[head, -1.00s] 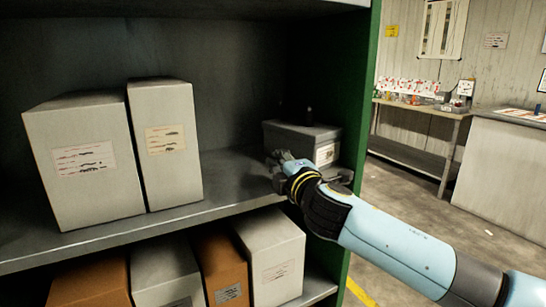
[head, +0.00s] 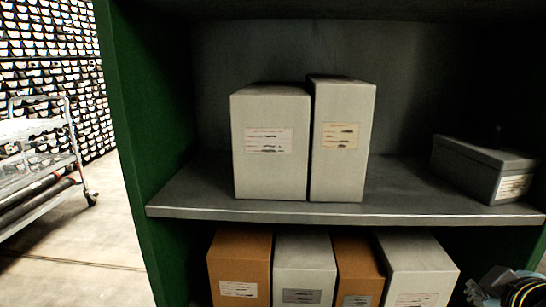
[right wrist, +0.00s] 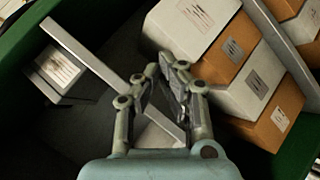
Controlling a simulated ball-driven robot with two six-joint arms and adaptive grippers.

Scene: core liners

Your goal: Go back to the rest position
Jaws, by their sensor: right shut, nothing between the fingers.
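My right gripper (head: 488,286) shows at the bottom right corner of the head view, partly cut off by the frame edge. It is in front of the lower shelf, right of the white box there. In the right wrist view the fingers of my right gripper (right wrist: 173,70) are together and hold nothing. My left gripper is in neither view.
Two light grey boxes (head: 270,145) (head: 343,140) stand on the shelf (head: 195,195) of a green cabinet (head: 135,130). A low grey lidded box (head: 485,165) sits at right. White and brown boxes (head: 240,268) fill the lower shelf. A cart (head: 45,165) stands on open floor at left.

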